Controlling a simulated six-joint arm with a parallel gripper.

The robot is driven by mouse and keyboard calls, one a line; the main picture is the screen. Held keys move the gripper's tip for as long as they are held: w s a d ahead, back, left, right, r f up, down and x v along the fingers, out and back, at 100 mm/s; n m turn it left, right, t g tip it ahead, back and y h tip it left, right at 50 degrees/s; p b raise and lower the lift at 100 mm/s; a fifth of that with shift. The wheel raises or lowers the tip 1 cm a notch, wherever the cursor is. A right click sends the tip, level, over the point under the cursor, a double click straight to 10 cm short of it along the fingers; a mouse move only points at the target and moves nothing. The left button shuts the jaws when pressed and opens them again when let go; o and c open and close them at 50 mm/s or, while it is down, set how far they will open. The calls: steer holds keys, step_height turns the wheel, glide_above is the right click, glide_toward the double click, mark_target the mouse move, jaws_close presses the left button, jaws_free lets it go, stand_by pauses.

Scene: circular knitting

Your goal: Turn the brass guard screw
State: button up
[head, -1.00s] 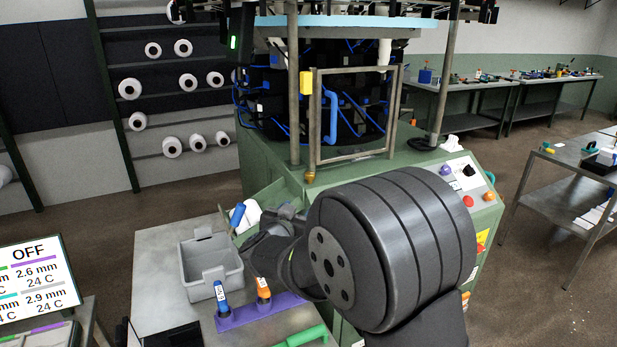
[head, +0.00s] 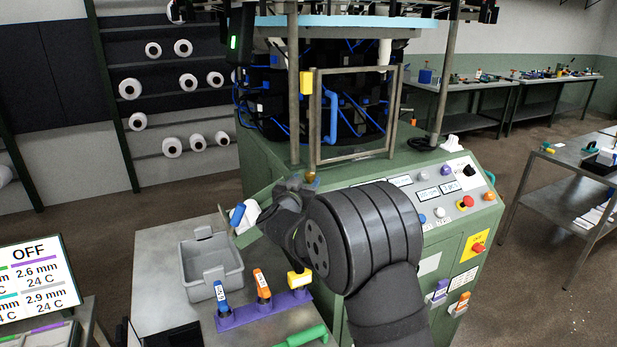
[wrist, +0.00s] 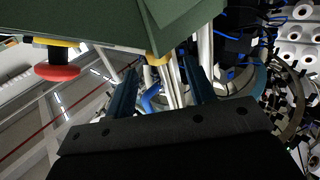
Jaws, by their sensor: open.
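The brass guard screw (head: 310,178) sits at the foot of the metal guard frame (head: 316,120) on the green knitting machine. In the head view it shows just above my gripper (head: 290,190), partly hidden by it. In the wrist view the yellowish brass screw (wrist: 155,58) lies ahead, between the lines of my two dark fingers, close to the green machine panel. My gripper (wrist: 160,80) is open with nothing between its fingers. I cannot tell whether a finger touches the screw.
A control panel (head: 433,205) with buttons is right of my wrist. A grey bin (head: 212,262) and a purple holder (head: 262,311) with several labelled tools stand on the bench below. A blue-handled tool (head: 237,214) is just left of my gripper.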

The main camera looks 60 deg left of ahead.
mark_target(308, 176)
steer(key=shift+x, duration=1.85)
steer(key=c, duration=1)
steer(key=shift+o, duration=0.2)
steer(key=shift+a+m+t+h, duration=0.1)
steer(key=shift+m+t+h, duration=0.7)
steer(key=shift+t+h, duration=0.1)
steer(key=o, duration=1)
steer(key=shift+c, duration=0.2)
steer(key=v, duration=1.7)
steer(key=shift+s, duration=0.15)
